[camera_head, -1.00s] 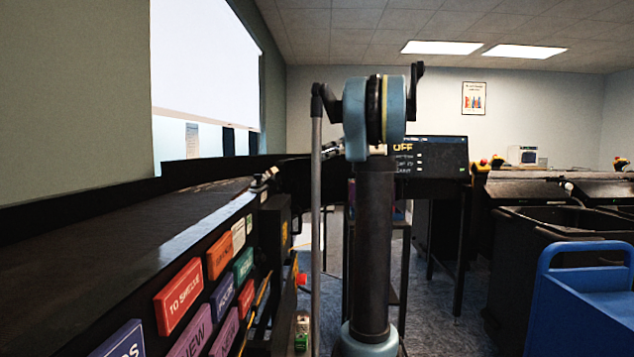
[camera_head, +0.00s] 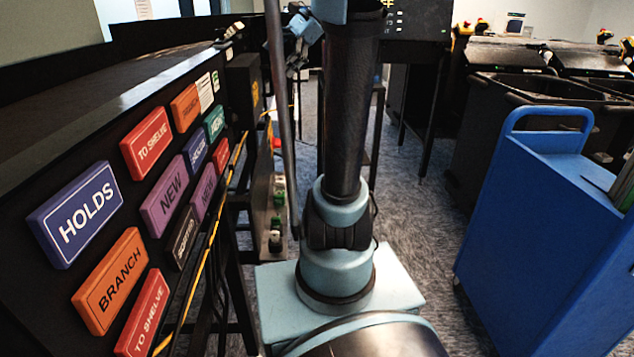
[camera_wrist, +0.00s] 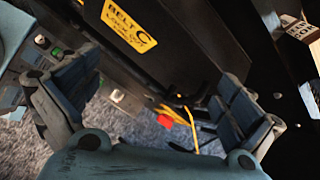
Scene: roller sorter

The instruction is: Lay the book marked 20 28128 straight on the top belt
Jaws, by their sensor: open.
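The top belt (camera_head: 110,85) is the long dark surface at the left of the head view, running away toward the back. No book with the mark 20 28128 can be read in either view. In the wrist view my gripper (camera_wrist: 155,88) is open and empty, with its fingers wide apart. Beyond the fingers is a dark box with a yellow belt lockout label (camera_wrist: 128,27). A thin dark green-edged item (camera_head: 624,185) shows at the right edge of the head view; I cannot tell what it is.
Colored signs such as HOLDS (camera_head: 76,214) line the belt's side. A blue cart (camera_head: 540,215) stands at the right, with dark bins (camera_head: 520,100) behind it. A yellow cord (camera_wrist: 190,120) hangs below the box.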

